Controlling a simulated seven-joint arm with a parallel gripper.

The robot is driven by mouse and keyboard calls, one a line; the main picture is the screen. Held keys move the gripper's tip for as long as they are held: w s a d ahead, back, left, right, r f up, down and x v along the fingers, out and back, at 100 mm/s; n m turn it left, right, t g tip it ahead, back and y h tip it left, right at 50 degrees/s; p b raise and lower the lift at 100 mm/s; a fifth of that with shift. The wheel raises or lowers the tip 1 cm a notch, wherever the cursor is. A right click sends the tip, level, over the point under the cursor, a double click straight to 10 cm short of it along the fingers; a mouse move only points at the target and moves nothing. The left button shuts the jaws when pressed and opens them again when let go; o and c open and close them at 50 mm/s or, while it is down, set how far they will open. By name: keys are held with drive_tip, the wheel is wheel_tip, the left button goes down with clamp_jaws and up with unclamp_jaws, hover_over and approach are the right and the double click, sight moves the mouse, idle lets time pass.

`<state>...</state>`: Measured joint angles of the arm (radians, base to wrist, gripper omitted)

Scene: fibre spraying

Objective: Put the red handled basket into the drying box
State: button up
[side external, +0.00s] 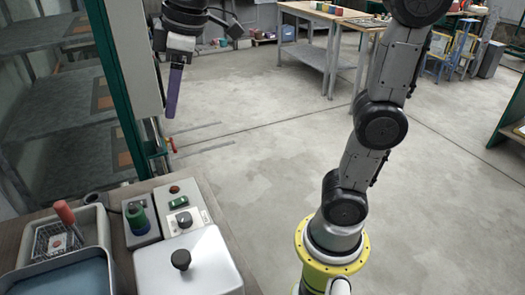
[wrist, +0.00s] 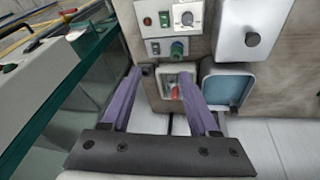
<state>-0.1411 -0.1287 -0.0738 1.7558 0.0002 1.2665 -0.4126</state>
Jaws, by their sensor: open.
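The basket with a red handle (side external: 64,212) sits inside a small pale container at the left of the bench, its wire sides showing. In the wrist view its red handle (wrist: 175,92) shows beyond and between my purple fingers. My gripper (side external: 172,114) is open and empty, raised above and well apart from the basket; both fingers show in the wrist view (wrist: 161,72). Nothing is labelled as the drying box. A white box with a black-knobbed lid (side external: 207,268) and a blue-floored tray (side external: 75,282) stand by the basket; I cannot tell whether either is it.
Control units with a green knob (side external: 138,214), a black dial (side external: 184,218) and a red button stand behind the white box. A green-framed glass cabinet (side external: 108,60) with shelves rises at the left, close to my gripper.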

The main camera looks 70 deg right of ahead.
drive_tip(key=s+d+f+m+t, duration=0.1)
drive_tip(key=s+d+f+m, duration=0.1)
drive_tip(key=s+f, duration=0.4)
drive_tip(key=s+d+f+m+t, duration=0.1)
drive_tip(key=s+f+m, duration=0.3)
drive_tip(key=s, duration=0.6)
wheel_tip(320, 180, down, 2)
drive_tip(key=shift+d+f+h, duration=0.15)
drive_tip(key=shift+d+h, duration=0.15)
drive_tip(key=shift+d, duration=0.5)
